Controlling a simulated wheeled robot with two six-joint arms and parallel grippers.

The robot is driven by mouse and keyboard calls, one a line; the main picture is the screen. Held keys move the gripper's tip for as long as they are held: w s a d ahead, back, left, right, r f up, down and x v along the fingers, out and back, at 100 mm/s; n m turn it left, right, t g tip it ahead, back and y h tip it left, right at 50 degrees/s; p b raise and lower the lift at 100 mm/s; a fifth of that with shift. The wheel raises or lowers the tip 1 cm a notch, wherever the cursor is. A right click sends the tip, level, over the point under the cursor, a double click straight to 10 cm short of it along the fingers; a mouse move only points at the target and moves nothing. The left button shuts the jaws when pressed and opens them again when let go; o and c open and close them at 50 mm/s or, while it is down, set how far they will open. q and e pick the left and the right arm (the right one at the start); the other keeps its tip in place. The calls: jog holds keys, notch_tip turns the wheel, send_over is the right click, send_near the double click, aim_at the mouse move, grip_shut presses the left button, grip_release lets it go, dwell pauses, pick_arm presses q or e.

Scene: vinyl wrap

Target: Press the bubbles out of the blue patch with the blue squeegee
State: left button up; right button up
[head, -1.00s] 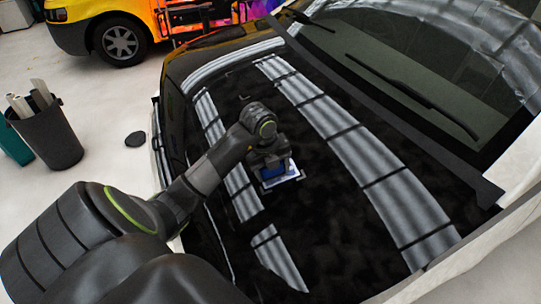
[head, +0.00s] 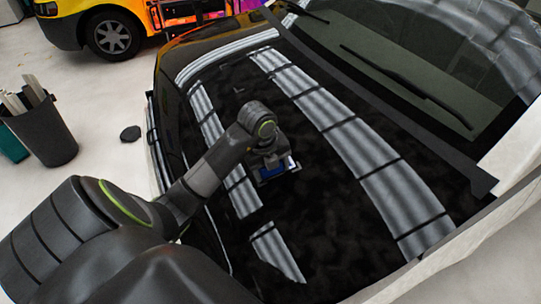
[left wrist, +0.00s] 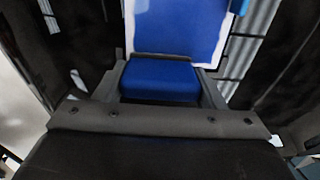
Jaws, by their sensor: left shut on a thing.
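My left gripper (head: 272,172) is low over the dark bonnet of the car, shut on the blue squeegee. In the left wrist view the squeegee (left wrist: 160,78) is a blue block between the two fingers. The blue patch (left wrist: 180,28), with a white border, lies just beyond it in that view. In the head view the gripper hides most of the patch, and only a pale edge (head: 293,163) shows. I cannot tell whether the squeegee touches the patch, and no bubbles can be made out. My right gripper is out of view.
The glossy black bonnet (head: 330,215) has pale striped reflections and is clear around the gripper. The windscreen (head: 400,65) with wipers is at upper right. A dark bin (head: 42,132) and a small dark disc (head: 130,133) are on the floor at left. A yellow vehicle (head: 75,28) stands behind.

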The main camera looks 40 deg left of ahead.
pick_arm(q)
jog(key=shift+r, duration=0.1)
jog(key=shift+s+r+p, duration=0.1)
jog(key=shift+r+p, duration=0.5)
jog(key=shift+p, duration=0.1)
jog(key=p+v, duration=0.4)
jog(key=v, duration=0.1)
jog(key=shift+s+r+p, duration=0.15)
jog(key=shift+r+p, duration=0.2)
jog(key=shift+f, duration=0.1)
